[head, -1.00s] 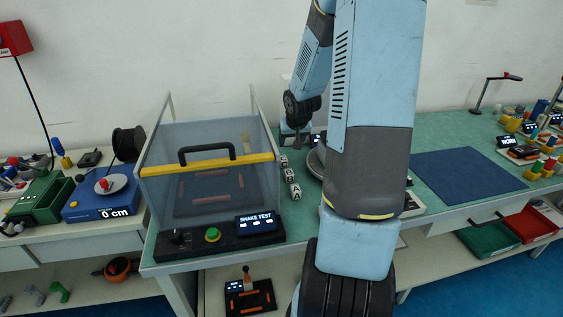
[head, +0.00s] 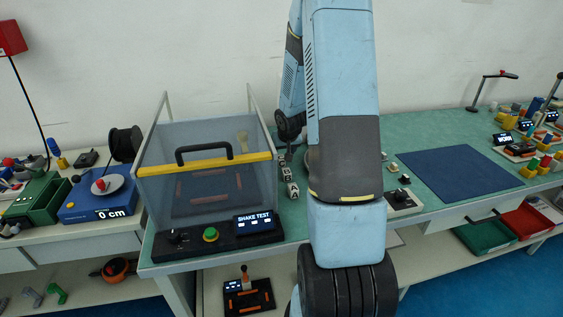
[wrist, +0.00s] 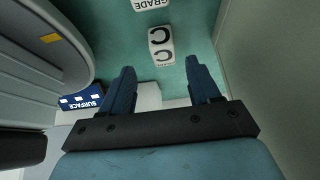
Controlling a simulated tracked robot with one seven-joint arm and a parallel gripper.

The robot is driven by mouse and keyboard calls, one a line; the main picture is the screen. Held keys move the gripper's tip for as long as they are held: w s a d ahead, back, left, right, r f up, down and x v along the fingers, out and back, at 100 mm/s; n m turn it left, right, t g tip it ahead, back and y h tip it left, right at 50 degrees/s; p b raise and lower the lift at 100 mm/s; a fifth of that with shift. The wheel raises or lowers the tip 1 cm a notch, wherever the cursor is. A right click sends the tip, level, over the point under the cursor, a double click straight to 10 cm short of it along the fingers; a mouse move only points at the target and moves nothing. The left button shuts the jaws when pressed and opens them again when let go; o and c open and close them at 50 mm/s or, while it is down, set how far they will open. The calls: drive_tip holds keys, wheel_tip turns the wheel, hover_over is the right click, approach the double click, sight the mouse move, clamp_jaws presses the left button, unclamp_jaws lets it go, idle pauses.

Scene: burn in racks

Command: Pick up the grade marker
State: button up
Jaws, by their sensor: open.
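The lettered white blocks stand in a row on the green bench in the head view. The nearest block, marked A (head: 292,190), is right of the shake test box, with others behind it. A white piece lettered GRADE (wrist: 152,4) is cut off at the top edge.
The clear shake test box (head: 205,168) stands left of the blocks. In the wrist view, a large grey rounded body (wrist: 40,50) and a SURFACE display (wrist: 82,101) are close on the left, and a pale wall (wrist: 270,70) on the right. A blue mat (head: 462,168) lies clear.

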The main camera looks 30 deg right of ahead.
sight(281, 157)
drive_tip(key=x, duration=0.3)
drive_tip(key=shift+a+f, duration=0.3)
drive_tip(key=shift+f, duration=0.05)
drive_tip(key=shift+x, duration=0.8)
drive_tip(key=c, duration=1)
drive_tip(key=shift+r, duration=0.15)
drive_tip(key=shift+c, duration=0.2)
